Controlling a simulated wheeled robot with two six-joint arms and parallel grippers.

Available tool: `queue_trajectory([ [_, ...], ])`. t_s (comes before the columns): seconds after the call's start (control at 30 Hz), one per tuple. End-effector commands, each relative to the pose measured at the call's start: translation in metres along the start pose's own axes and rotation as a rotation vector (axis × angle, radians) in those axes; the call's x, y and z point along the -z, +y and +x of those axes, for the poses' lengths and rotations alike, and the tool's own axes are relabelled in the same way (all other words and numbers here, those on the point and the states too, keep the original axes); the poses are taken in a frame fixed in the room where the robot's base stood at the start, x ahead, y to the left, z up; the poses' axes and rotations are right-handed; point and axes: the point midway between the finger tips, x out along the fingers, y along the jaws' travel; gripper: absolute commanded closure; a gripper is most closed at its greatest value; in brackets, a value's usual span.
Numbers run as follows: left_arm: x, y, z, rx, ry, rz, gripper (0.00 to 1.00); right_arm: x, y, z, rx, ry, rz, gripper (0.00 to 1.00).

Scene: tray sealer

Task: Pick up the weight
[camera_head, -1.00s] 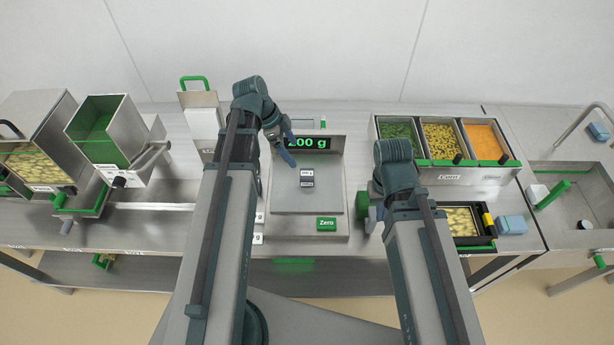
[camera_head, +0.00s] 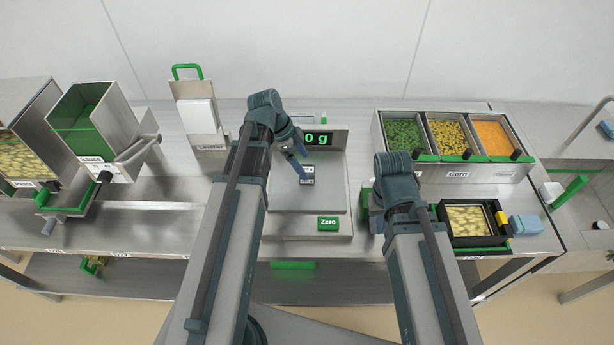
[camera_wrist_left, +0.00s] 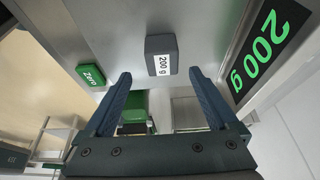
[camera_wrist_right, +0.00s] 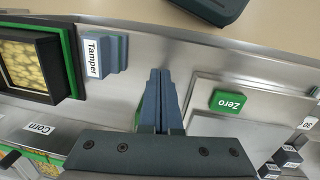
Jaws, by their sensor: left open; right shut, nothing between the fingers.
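The weight (camera_wrist_left: 161,55) is a small dark grey block with a white "200 g" label. It stands on the steel plate of the scale (camera_head: 285,198), and it also shows in the head view (camera_head: 307,181). The scale's green display (camera_wrist_left: 270,48) reads 200 g. My left gripper (camera_wrist_left: 160,85) is open, with its fingers apart on either side of the weight's line and the weight just beyond the tips. In the head view my left gripper (camera_head: 302,163) is right above and beside the weight. My right gripper (camera_wrist_right: 160,75) is shut and empty, near the scale's right side.
A green Zero button (camera_head: 328,223) is at the scale's front. The blue tamper (camera_wrist_right: 103,52) and a filled black tray (camera_head: 469,219) lie to the right. Food bins (camera_head: 455,137) stand behind them. More small weights (camera_wrist_right: 286,158) show in the right wrist view.

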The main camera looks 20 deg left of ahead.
Motion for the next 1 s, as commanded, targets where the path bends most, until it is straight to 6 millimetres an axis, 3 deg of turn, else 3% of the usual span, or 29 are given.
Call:
queue_trajectory([
  [0.43, -0.008, -0.004, 0.049, 0.000, 0.000, 0.002, 0.07, 0.003, -0.005, 0.048, 0.000, 0.000, 0.000, 1.00],
  [0.73, -0.006, -0.004, 0.051, 0.000, 0.000, 0.000, 0.07, 0.003, -0.005, 0.049, 0.000, 0.000, 0.000, 1.00],
  [0.77, -0.006, -0.004, 0.051, 0.000, 0.000, 0.000, 0.09, 0.003, -0.005, 0.049, 0.000, 0.000, 0.000, 1.00],
  [1.0, -0.006, -0.004, 0.051, 0.000, 0.000, 0.000, 0.53, 0.003, -0.005, 0.049, 0.000, 0.000, 0.000, 1.00],
])
